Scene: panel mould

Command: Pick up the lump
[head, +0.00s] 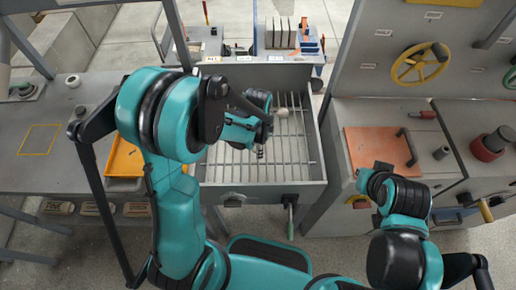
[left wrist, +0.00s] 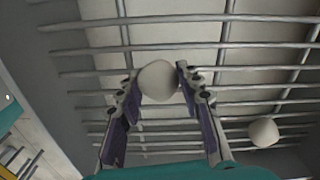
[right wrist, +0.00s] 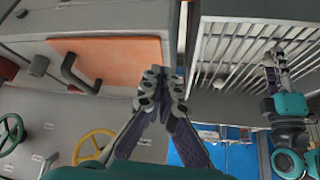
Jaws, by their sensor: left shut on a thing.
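A pale round lump (left wrist: 157,80) sits between the fingertips of my left gripper (left wrist: 160,82), which is shut on it. The gripper is over the bars of a grate in a grey box (head: 318,150). In the head view my own gripper and arm largely hide this lump. A second pale lump (left wrist: 263,132) lies apart on the bars; it also shows in the head view (head: 281,112) and the right wrist view (right wrist: 219,83). My right gripper (right wrist: 158,76) is shut and empty, its tips together, near the orange plate (head: 376,147).
The orange plate with a dark handle lies on the right bench beside a small grey cylinder (head: 441,153) and a red pot (head: 490,146). A yellow handwheel (head: 419,64) stands behind. An orange tray (head: 123,160) is at left. Most of the grate is bare.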

